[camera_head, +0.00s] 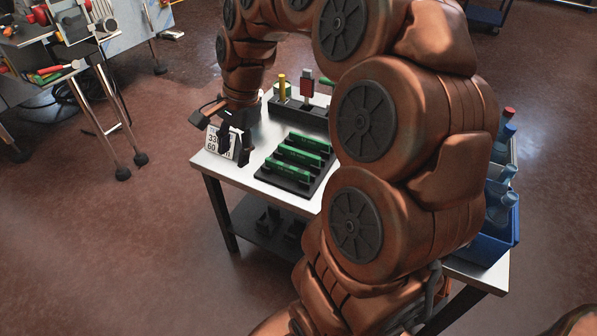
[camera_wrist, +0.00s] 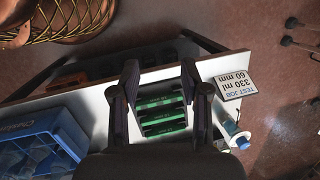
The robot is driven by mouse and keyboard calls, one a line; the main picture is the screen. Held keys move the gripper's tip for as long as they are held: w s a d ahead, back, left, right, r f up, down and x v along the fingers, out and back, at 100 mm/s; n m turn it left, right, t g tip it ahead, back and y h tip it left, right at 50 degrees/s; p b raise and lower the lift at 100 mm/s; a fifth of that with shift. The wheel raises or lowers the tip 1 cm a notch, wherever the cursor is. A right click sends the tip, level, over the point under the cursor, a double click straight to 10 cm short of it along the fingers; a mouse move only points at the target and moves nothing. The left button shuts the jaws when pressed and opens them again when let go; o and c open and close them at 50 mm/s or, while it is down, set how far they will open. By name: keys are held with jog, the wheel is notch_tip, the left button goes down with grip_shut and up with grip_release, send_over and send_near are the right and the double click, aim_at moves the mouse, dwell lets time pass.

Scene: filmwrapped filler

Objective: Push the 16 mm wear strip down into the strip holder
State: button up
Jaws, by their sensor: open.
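The black strip holder (camera_head: 291,187) lies on the table with green strips (camera_head: 303,156) in parallel rows. I cannot tell which one is the 16 mm wear strip, or how deep each sits. My gripper (camera_head: 236,153) is left of the holder, above the table's left end, pointing down. In the wrist view my gripper (camera_wrist: 160,74) has its two dark fingers wide apart with nothing between them.
A white sign (camera_head: 221,143) reading 330 ml, 60 mm stands by my gripper. A black rack (camera_head: 300,115) with yellow, red and green items stands at the back. A blue crate (camera_head: 487,241) with bottles is at the right. The white tabletop (camera_head: 216,163) is bare before the holder.

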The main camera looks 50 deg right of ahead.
jog(key=w+d+f+m+t+b, duration=0.1)
jog(key=w+d+f+m+b, duration=0.25)
jog(key=d, duration=0.25)
jog(key=w+d+f+m+t+b, duration=0.1)
jog(key=w+d+f+m+b, duration=0.15)
jog(key=d+f+m, duration=0.35)
jog(key=m+t+b, duration=0.1)
jog(key=m+b, duration=0.4)
jog(key=m, duration=0.2)
send_over(300, 151)
jog(key=s+d, duration=0.1)
jog(key=s, duration=0.1)
notch_tip(300, 151, down, 6)
jog(key=shift+h, duration=0.5)
jog(key=shift+s+a+b+x, duration=0.1)
jog(key=shift+b+x, duration=0.5)
jog(key=shift+x, duration=1.3)
jog(key=shift+s+a+b+x, duration=0.1)
jog(key=shift+b+x, duration=0.5)
jog(key=shift+x, duration=1.3)
grip_shut()
